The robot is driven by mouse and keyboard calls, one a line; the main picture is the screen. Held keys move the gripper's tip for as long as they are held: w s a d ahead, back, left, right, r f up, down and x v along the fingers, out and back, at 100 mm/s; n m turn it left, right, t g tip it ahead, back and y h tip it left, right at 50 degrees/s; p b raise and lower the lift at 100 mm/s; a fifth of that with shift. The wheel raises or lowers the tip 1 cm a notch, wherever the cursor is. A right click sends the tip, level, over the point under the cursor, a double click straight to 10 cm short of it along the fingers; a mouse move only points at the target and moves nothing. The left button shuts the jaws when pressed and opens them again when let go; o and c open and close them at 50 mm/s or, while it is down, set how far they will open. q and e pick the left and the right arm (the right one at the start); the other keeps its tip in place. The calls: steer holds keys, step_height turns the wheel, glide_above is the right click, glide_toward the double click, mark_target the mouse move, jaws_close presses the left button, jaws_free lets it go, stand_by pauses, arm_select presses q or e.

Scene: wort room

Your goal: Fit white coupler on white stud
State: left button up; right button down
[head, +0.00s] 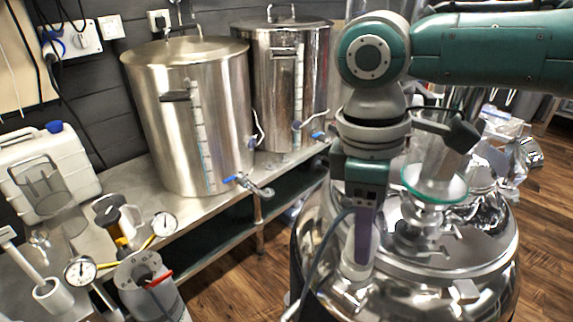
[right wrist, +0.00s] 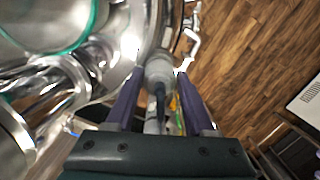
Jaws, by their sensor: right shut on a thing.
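My right gripper (head: 360,248) points down over the front of the shiny steel vessel lid, its purple fingers shut on a whitish cylindrical coupler (head: 356,268). In the right wrist view, the coupler (right wrist: 158,68) sits between the two fingertips. A dark hose runs from it; in the head view the hose (head: 316,262) curves down to the left. I cannot pick out the white stud, and I cannot tell whether the coupler touches anything below it. My left gripper is not in view.
The steel vessel (head: 420,262) has a clear green-rimmed funnel (head: 437,170) and metal fittings on top, right of my gripper. A steel bench at left holds two large pots (head: 185,120) (head: 285,85), a white jerrycan (head: 62,172) and gauges. Wooden floor lies between.

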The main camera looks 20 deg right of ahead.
steer(key=shift+r, duration=0.1)
stand_by(0.6)
steer(key=shift+p, duration=0.5)
steer(key=shift+p, duration=0.35)
stand_by(0.5)
steer(key=shift+f+b, duration=0.4)
steer(key=shift+f, duration=0.2)
steer(key=c, duration=0.5)
jaws_free()
steer(key=shift+c, duration=0.2)
